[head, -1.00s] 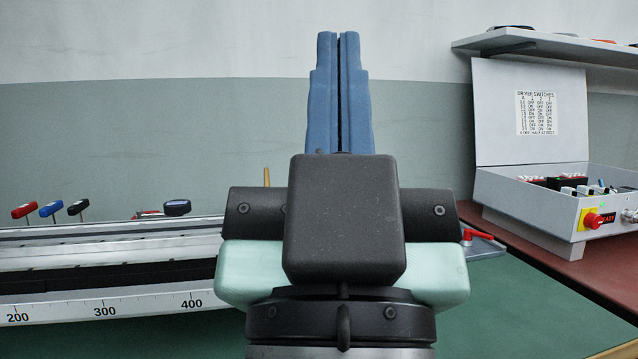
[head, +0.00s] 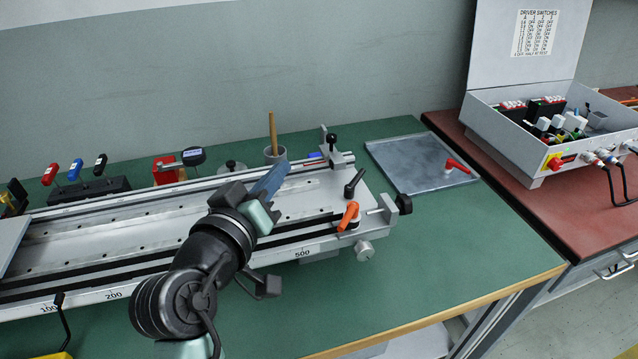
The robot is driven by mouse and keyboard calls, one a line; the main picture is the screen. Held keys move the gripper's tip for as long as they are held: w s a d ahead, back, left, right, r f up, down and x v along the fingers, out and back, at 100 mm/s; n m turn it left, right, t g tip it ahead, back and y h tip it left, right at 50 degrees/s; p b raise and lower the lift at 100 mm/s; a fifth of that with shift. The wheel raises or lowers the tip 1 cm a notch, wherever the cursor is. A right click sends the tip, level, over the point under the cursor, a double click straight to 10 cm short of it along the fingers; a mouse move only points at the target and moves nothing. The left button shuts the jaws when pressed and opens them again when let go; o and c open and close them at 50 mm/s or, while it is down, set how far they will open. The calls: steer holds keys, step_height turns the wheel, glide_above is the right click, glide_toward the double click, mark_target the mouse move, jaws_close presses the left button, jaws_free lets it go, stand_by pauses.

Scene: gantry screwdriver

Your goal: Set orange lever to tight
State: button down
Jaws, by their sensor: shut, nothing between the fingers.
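The orange lever (head: 348,216) stands tilted on the right end of the gantry rail (head: 330,196), near the 500 mark, its upper end leaning right. A black lever (head: 355,183) stands just behind it. My gripper (head: 278,170) is shut and empty, its blue fingers over the rail, left of and behind the orange lever and apart from it. My wrist hides part of the rail. No tight or loose marking by the lever is readable.
A black end knob (head: 404,204) and a silver knob (head: 365,250) sit close to the orange lever. A grey plate with a red lever (head: 457,165) lies to the right. Behind the rail stand a pot with a stick (head: 275,153) and a dial gauge (head: 193,156). The green bench front is clear.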

mark_target(347, 220)
steer(key=s+f+h+p, duration=0.1)
steer(key=s+a+f+n+g+h+p, duration=0.1)
steer(key=p, duration=0.1)
steer(key=s+f+n+g+p, duration=0.1)
steer(key=f+p, duration=0.1)
steer(key=shift+s+a+h, duration=0.1)
steer(key=shift+a+h, duration=0.3)
steer(key=s+a+f+n+h+p, duration=0.1)
steer(key=s+n+h+p, duration=0.2)
steer(key=s+p, duration=0.3)
steer(key=shift+s+a+f+n+p, duration=0.15)
steer(key=shift+s+n+p, duration=0.15)
steer(key=shift+s, duration=0.15)
steer(key=x, duration=0.9)
steer(key=shift+w+d+p, duration=0.15)
steer(key=shift+d+p, duration=0.1)
steer(key=shift+p, duration=0.15)
steer(key=shift+s+d+f+p, duration=0.15)
steer(key=shift+s+d+p, duration=0.05)
steer(key=shift+d, duration=0.45)
steer(key=shift+s+d+f+p, duration=0.15)
steer(key=shift+d+p, duration=0.1)
steer(key=shift+d, duration=0.4)
steer(key=shift+s+d+f+p, duration=0.15)
steer(key=shift+s+d+p, duration=0.05)
steer(key=shift+d, duration=0.45)
steer(key=shift+s, duration=0.1)
steer(key=shift+s+d+n+y, duration=0.1)
steer(key=shift+d+n+y, duration=0.1)
steer(key=shift+n+y, duration=0.1)
